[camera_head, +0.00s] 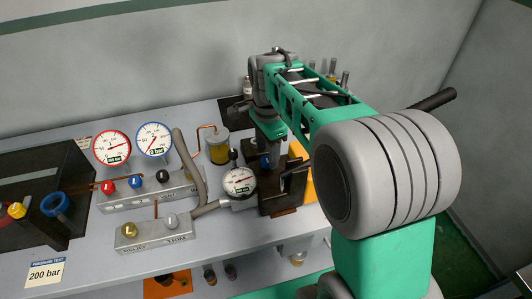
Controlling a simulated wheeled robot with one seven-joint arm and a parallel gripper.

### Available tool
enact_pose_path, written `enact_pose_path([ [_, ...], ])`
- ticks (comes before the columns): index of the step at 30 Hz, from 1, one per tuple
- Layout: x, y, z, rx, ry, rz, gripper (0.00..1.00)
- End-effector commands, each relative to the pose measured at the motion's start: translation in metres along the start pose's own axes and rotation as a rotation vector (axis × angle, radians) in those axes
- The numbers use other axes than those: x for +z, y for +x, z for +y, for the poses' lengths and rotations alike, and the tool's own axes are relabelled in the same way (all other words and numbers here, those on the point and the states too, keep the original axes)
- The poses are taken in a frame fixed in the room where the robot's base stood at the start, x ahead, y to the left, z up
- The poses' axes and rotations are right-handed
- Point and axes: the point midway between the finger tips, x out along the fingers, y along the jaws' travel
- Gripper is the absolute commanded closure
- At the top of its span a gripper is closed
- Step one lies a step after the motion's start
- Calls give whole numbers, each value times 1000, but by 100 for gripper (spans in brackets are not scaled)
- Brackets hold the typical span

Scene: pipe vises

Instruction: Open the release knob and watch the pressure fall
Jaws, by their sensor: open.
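A grey manifold block (150,198) carries a red knob (107,188), a blue knob (134,182) and a black knob (162,176). A lower block (155,236) has a brass knob (129,230) and a grey knob (171,220). A red-rimmed gauge (111,145) and a blue-rimmed gauge (154,138) stand behind; the blue one's readout looks like 0 bar. A third gauge (239,181) sits by the vise. My gripper (267,155) points down over the dark vise (277,203), right of the knobs; its fingertips are mostly hidden.
A grey hose (190,168) and copper pipes run between the blocks and a yellowish cylinder (216,147). A card (46,274) reads 200 bar. The bench front is mostly clear.

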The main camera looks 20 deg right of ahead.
Motion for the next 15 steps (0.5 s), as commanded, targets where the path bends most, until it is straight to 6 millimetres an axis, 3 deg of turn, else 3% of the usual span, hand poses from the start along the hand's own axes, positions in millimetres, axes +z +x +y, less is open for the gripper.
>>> enact_pose_path([
  [4,1,14,0,-1,-3,0,46],
  [11,2,17,-1,-2,-6,0,46],
  [15,2,17,-1,-2,-6,0,56],
])
